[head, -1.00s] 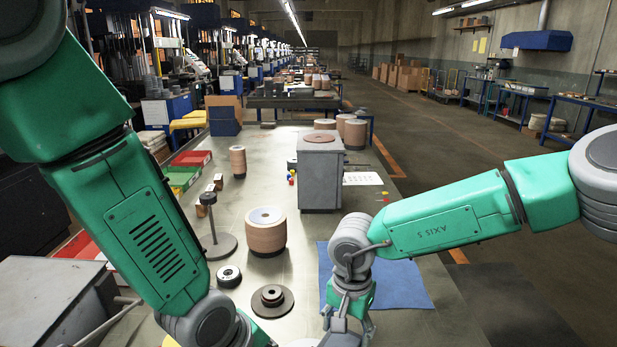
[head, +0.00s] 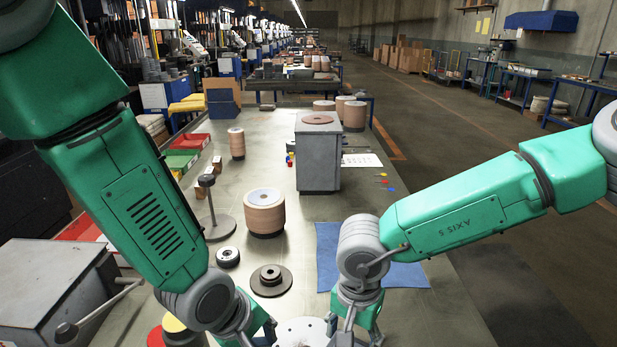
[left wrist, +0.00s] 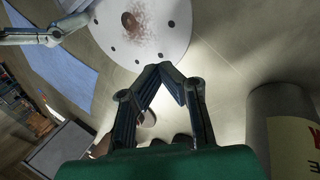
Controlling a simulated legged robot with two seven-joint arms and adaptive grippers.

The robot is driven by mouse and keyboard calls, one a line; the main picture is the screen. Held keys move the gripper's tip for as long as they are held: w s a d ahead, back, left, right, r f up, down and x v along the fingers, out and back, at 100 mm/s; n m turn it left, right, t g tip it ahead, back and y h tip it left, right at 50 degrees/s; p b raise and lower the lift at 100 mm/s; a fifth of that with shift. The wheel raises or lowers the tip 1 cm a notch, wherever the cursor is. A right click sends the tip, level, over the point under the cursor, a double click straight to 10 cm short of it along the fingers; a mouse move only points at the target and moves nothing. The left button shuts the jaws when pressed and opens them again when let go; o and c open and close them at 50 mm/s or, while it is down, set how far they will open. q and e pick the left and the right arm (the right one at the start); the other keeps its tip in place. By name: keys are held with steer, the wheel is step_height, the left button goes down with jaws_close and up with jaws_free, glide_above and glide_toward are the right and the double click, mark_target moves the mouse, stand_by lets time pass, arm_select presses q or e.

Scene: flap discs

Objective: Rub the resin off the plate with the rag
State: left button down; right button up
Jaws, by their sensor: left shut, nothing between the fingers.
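The plate (head: 300,329) is a white disc with dark holes, cut off by the bottom edge of the head view. In the left wrist view the plate (left wrist: 168,42) carries a brown resin smear (left wrist: 134,22). My left gripper (left wrist: 162,70) is shut and empty, its tips in front of the plate's near rim in that view. In the head view my left gripper (head: 262,326) is left of the plate. My right gripper (head: 357,328) is right of the plate, its fingertips largely cut off. A blue cloth (head: 405,275) lies flat on the table behind my right gripper.
A spindle on a round base (head: 270,281), a stack of tan discs (head: 264,214) and a grey box (head: 318,160) stand behind the plate. A labelled cylinder (left wrist: 285,125) stands close right of my left gripper. Table right of the grey box is partly clear.

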mark_target(343, 324)
steer(key=shift+w+a, duration=0.1)
steer(key=shift+w, duration=0.5)
arm_select(q)
steer(key=shift+a, duration=0.4)
arm_select(e)
steer(key=shift+w+a+f, duration=0.1)
steer(key=shift+w+a, duration=0.15)
steer(key=shift+w, duration=0.35)
steer(key=shift+w+a, duration=0.2)
steer(key=shift+w, duration=0.35)
arm_select(q)
steer(key=shift+d, duration=0.25)
arm_select(e)
steer(key=shift+w+d, duration=0.15)
steer(key=shift+w, duration=1.7)
arm_select(q)
steer(key=shift+a, duration=0.1)
arm_select(e)
steer(key=shift+s, duration=1.4)
steer(key=shift+s+r, duration=0.2)
steer(key=shift+s, duration=0.3)
steer(key=shift+s+d+f, duration=0.1)
steer(key=shift+s, duration=0.75)
steer(key=shift+s+d+f, duration=0.1)
steer(key=shift+s, duration=0.75)
steer(key=shift+w+a, duration=0.2)
steer(key=shift+w, duration=1.6)
steer(key=shift+w+a, duration=0.15)
steer(key=shift+w, duration=1.65)
